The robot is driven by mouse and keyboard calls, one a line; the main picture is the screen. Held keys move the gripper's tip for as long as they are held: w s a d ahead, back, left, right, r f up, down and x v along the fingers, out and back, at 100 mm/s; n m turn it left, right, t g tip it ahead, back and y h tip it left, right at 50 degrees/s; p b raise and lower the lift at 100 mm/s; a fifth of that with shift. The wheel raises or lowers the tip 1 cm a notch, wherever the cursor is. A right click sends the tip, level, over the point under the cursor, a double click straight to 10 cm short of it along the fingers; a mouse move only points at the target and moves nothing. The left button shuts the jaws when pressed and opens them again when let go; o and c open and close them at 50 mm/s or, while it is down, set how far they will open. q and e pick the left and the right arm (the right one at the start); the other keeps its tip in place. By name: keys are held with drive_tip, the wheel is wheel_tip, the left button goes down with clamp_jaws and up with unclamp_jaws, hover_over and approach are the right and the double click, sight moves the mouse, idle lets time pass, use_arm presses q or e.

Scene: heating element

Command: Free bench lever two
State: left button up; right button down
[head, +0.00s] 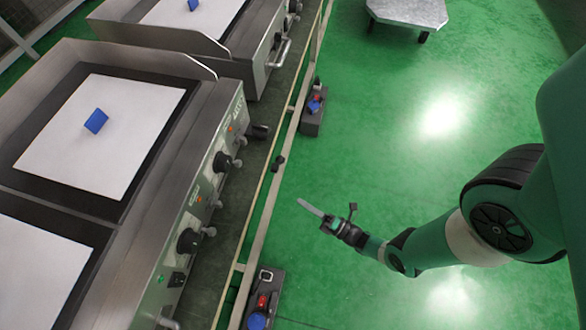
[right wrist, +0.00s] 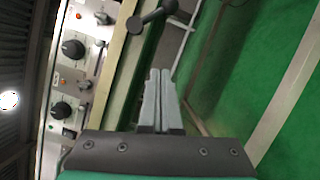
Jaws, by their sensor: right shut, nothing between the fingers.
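The bench (head: 185,190) on the left has a steel front panel with black round knobs (head: 188,241) and small grey levers (head: 210,231) beside them. A dark bar-shaped handle (right wrist: 152,18) lies beyond the fingertips there, not touched. I cannot tell which part is lever two. My left gripper is out of view.
A pale rail (head: 270,195) runs along the bench front, between it and my gripper. Control boxes with red and blue buttons (head: 257,320) stand along it. A grey platform (head: 408,12) stands at the back. Blue pieces (head: 96,121) lie on white bench plates. The floor around my arm is clear.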

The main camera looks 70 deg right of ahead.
sight(279, 162)
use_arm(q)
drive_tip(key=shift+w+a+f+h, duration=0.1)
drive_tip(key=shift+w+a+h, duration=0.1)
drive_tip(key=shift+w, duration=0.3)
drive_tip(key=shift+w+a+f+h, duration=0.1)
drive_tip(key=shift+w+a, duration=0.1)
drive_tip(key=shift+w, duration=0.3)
use_arm(e)
drive_tip(key=w+d+r+m+h, duration=0.1)
drive_tip(key=w+d, duration=0.7)
drive_tip(key=w, duration=0.2)
drive_tip(key=shift+w+r+h, duration=0.25)
drive_tip(key=shift+r+h, duration=0.05)
drive_tip(key=shift+r, duration=0.05)
